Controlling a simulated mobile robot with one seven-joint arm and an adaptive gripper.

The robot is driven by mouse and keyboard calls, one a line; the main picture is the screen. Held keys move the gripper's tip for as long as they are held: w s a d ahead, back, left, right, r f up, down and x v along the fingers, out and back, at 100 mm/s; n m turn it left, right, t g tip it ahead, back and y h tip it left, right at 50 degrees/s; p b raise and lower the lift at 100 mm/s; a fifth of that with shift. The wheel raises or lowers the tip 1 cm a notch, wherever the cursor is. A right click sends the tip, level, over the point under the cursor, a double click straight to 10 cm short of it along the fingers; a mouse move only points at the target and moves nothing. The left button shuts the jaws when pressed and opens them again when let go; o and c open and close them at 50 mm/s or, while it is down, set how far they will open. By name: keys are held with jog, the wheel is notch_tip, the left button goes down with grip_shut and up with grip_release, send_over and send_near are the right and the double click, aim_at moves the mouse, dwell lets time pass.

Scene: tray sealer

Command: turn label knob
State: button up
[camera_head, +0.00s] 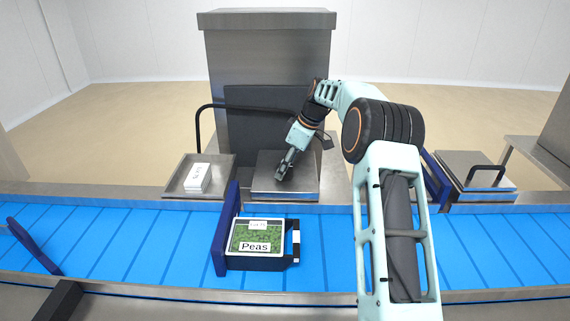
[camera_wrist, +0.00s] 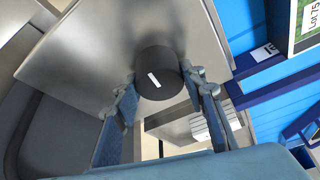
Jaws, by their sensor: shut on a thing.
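The label knob (camera_wrist: 158,72) is a round black knob with a short white mark on its face; the mark lies slanted in the wrist view. It stands on a bare metal plate (camera_wrist: 80,55), which is the top of a low steel box (camera_head: 300,188) behind the conveyor in the head view. My gripper (camera_head: 281,173) reaches down to that box top, and the knob cannot be made out there. In the wrist view my gripper (camera_wrist: 161,84) has one finger on each side of the knob and is shut on it.
A steel tray (camera_head: 177,189) with a white stack of labels (camera_head: 198,178) sits left of the box. A black tray labelled Peas (camera_head: 257,236) is on the blue conveyor (camera_head: 120,235) beside a dark blue divider (camera_head: 222,240). A tall steel cabinet (camera_head: 268,50) stands behind.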

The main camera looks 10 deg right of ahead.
dwell(0.5)
jog(key=o, duration=1.2)
jog(key=shift+c, duration=0.2)
jog(key=v, duration=1.2)
jog(key=shift+w, duration=0.1)
